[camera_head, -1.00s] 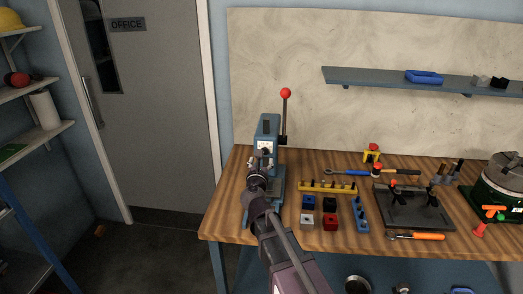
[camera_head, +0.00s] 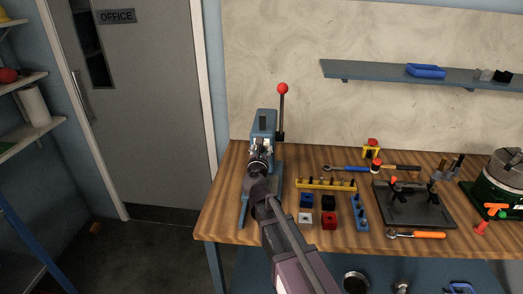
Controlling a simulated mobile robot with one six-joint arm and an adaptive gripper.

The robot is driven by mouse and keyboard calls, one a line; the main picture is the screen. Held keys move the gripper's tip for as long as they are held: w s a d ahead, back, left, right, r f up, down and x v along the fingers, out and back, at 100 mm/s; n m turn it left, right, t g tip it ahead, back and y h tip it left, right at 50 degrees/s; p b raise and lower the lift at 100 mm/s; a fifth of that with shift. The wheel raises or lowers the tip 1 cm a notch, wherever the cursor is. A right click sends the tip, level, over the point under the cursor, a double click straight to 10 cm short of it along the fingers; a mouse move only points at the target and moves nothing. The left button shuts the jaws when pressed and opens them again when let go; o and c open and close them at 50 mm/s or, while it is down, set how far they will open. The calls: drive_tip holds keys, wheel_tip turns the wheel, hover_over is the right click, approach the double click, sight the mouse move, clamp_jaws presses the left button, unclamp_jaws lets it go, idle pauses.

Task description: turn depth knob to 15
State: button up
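A blue press (camera_head: 263,124) with a red-balled lever (camera_head: 282,89) stands at the left end of the wooden workbench. My arm reaches up to its front. My gripper (camera_head: 258,161) is at the press's face, where the depth knob and its dial are hidden behind it. The fingers are too small and covered to tell whether they are open or shut, or touching the knob.
The workbench (camera_head: 215,205) holds a yellow rack (camera_head: 326,184), several small coloured blocks, a blue holder (camera_head: 359,212), a dark fixture plate (camera_head: 425,212) and hand tools right of the press. A shelf (camera_head: 385,81) hangs behind. A door is at left.

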drive_tip(key=shift+a, duration=0.15)
clamp_jaws()
